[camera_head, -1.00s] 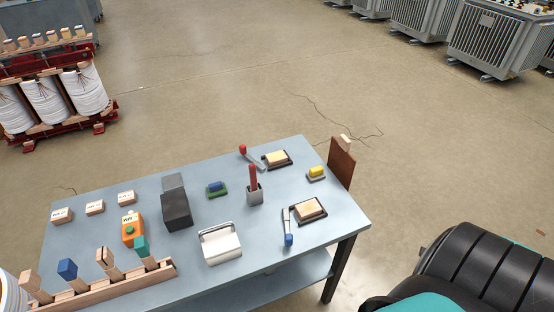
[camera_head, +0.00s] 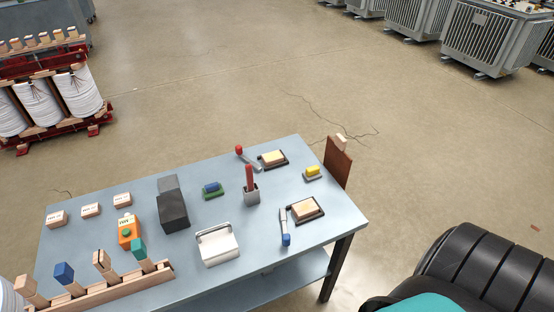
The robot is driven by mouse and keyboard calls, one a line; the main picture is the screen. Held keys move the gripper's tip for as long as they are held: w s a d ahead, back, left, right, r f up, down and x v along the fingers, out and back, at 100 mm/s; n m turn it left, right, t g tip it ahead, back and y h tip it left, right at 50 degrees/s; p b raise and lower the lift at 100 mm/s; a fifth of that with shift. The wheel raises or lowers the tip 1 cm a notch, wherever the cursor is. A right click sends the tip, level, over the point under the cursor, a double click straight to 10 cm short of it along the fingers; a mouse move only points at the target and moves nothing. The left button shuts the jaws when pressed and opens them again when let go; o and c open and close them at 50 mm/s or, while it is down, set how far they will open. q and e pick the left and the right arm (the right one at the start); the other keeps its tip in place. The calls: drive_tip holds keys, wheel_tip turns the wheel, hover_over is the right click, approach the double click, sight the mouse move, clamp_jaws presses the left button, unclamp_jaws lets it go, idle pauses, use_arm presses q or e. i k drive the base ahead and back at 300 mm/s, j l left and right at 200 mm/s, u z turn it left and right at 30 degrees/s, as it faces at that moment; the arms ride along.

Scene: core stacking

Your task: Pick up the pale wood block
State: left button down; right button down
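Several pale wood blocks are in view and I cannot tell which one is meant. Two lie in dark trays on the table: one pale block (camera_head: 273,156) at the back, one pale block (camera_head: 305,207) nearer the right edge. A small pale block (camera_head: 341,140) shows at the top of a brown board beyond the table's right end. Neither of my grippers is in view.
On the grey-blue table (camera_head: 265,246) stand dark grey boxes (camera_head: 173,211), an orange device (camera_head: 128,231), a metal holder (camera_head: 217,247), a cup with a red-handled tool (camera_head: 251,192) and small labelled blocks (camera_head: 90,210).

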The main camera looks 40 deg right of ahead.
sight(275, 157)
drive_tip(key=j+z, duration=0.15)
drive_tip(key=z, duration=0.3)
drive_tip(key=j+z, duration=0.2)
drive_tip(key=z, duration=0.25)
drive_tip(key=j+z, duration=0.2)
drive_tip(key=z, duration=0.25)
